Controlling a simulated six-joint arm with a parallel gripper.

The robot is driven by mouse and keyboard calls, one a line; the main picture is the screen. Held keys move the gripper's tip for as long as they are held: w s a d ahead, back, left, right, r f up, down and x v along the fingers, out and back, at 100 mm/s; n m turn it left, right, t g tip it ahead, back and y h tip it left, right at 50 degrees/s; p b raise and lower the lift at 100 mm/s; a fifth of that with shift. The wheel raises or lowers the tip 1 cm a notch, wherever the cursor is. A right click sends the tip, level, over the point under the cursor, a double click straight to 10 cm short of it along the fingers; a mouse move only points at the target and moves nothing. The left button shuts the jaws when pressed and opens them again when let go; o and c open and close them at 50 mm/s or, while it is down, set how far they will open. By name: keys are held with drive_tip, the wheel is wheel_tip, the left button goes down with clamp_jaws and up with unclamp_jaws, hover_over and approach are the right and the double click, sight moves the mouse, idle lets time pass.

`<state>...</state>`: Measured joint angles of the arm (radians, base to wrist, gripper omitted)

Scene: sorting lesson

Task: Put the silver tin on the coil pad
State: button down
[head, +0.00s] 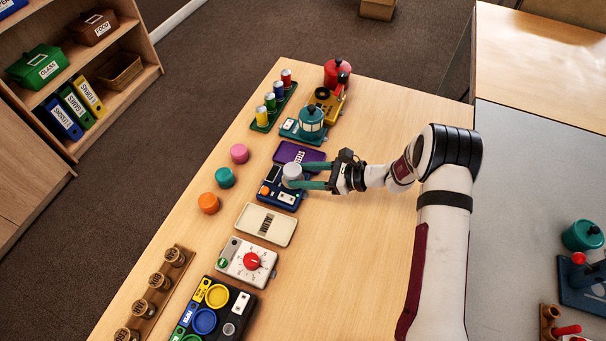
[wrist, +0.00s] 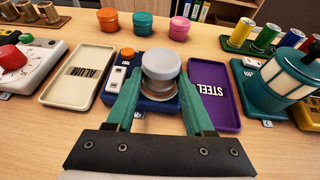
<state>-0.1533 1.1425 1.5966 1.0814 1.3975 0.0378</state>
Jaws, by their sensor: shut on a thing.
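The silver tin (head: 292,173) is a small grey cylinder with a pale lid, upright between my fingers. It also shows in the wrist view (wrist: 161,68). My gripper (head: 304,176) is shut on it, with green fingers on either side. The tin is over a dark blue device (head: 282,196) with a screen, an orange knob and a white switch. A brownish round part shows below the tin in the wrist view, likely the coil pad (wrist: 155,104). The tin and fingers hide most of it. I cannot tell whether the tin touches it.
A purple tray marked STEEL (wrist: 213,100) lies right of the device in the wrist view, and a cream tray (head: 266,224) lies on its other side. Orange (head: 208,203), teal (head: 225,177) and pink (head: 239,153) tins stand behind. A teal lantern-like device (wrist: 283,80) is close by.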

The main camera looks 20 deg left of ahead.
drive_tip(key=shift+f, duration=0.25)
drive_tip(key=shift+c, duration=1.4)
unclamp_jaws()
